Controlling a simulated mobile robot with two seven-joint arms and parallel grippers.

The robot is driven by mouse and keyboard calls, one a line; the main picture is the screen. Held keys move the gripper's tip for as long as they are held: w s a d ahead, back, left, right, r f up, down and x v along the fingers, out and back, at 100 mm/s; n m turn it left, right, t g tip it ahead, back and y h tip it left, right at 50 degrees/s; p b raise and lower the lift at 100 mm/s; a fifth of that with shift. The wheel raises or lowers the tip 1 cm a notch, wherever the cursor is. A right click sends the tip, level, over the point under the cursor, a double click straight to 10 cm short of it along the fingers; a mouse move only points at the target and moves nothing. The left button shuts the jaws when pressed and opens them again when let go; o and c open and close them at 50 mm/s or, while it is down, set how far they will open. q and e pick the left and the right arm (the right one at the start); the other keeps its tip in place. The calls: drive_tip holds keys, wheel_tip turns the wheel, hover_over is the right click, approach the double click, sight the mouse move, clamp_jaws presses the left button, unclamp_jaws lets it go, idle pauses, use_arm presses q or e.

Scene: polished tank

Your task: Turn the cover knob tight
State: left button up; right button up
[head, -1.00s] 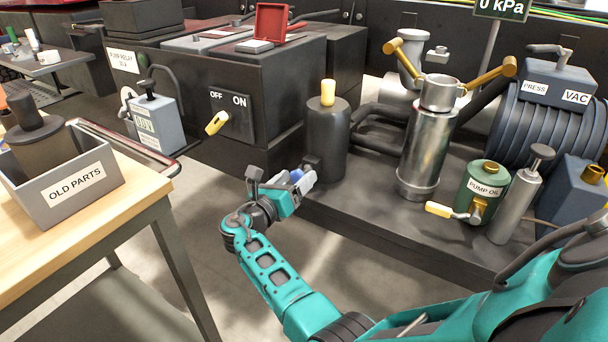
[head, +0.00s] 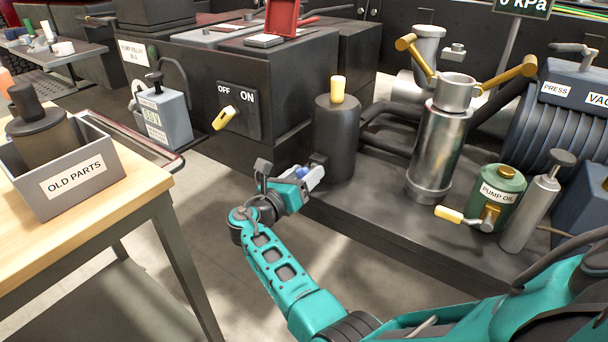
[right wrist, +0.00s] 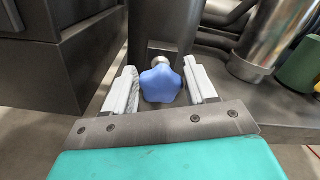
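A blue lobed knob (right wrist: 161,83) sits on a short metal stem at the front of a dark canister (head: 336,140). In the right wrist view the canister's dark body (right wrist: 160,25) rises behind it. My right gripper (right wrist: 162,88) is open, with one white finger on each side of the knob. A gap shows on both sides, so the fingers look clear of it. In the head view the right gripper (head: 309,178) is beside the canister's lower left, and the knob (head: 301,172) is partly hidden by it. My left gripper is not in view.
A dark cabinet with an OFF/ON switch (head: 228,116) stands left of the canister. A steel cylinder (head: 436,150), a green PUMP OIL can (head: 500,192) and a hand pump (head: 530,210) stand to the right. An OLD PARTS bin (head: 75,180) is on the wooden table (head: 120,205).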

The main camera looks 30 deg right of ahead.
drive_tip(key=c, duration=0.6)
